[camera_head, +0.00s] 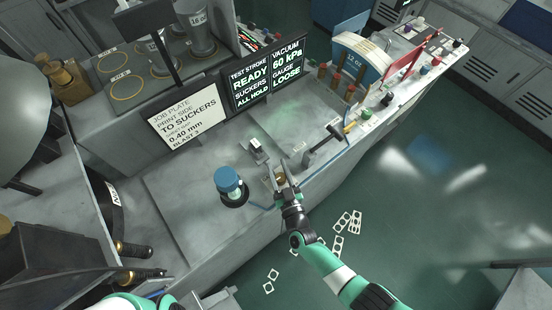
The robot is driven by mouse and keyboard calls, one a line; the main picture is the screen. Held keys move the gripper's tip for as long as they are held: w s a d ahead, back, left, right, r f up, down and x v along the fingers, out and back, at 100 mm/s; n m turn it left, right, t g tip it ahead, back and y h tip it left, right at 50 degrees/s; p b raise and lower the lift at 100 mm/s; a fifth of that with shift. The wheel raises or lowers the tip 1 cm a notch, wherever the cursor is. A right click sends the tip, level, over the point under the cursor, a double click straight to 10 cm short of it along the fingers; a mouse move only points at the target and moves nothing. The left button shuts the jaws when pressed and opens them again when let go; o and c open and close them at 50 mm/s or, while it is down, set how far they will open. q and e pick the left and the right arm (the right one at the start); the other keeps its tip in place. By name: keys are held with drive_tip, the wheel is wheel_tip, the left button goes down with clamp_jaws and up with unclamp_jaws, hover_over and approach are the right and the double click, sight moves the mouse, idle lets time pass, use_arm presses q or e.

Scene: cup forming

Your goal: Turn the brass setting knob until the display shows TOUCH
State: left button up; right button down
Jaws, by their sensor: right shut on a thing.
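The brass setting knob (280,178) is a small brass piece at the front edge of the grey bench, mostly hidden by my right gripper. My right gripper (281,174) is shut on it, with the arm coming up from the lower right. The display (265,74) is a black panel at the back of the bench. It reads TEST STROKE READY, VACUUM 60 kPa, SUCKERS ALL HOLD and GAUGE LOOSE. My left gripper is out of view; only a green part of what looks like my left arm shows at the bottom left.
A job plate sign (188,117) stands left of the display. A blue-capped item (230,187) stands left of my right gripper, and a small metal block (258,149) lies behind it. A black-headed lever (335,131) stands close on the right. Cut-out pieces (338,246) lie on the floor.

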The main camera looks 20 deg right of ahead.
drive_tip(key=shift+r+m+h, duration=0.25)
drive_tip(key=shift+m+h, duration=0.35)
drive_tip(key=shift+h, duration=0.2)
drive_tip(key=shift+d+m+g+h, duration=0.25)
drive_tip(key=shift+m+g+h, duration=0.15)
drive_tip(key=shift+m+h, duration=0.5)
drive_tip(key=shift+h, duration=0.3)
drive_tip(key=c, duration=0.8)
unclamp_jaws()
drive_tip(key=o, duration=0.4)
drive_tip(key=shift+s+d+f, duration=0.1)
drive_tip(key=shift+f, duration=0.05)
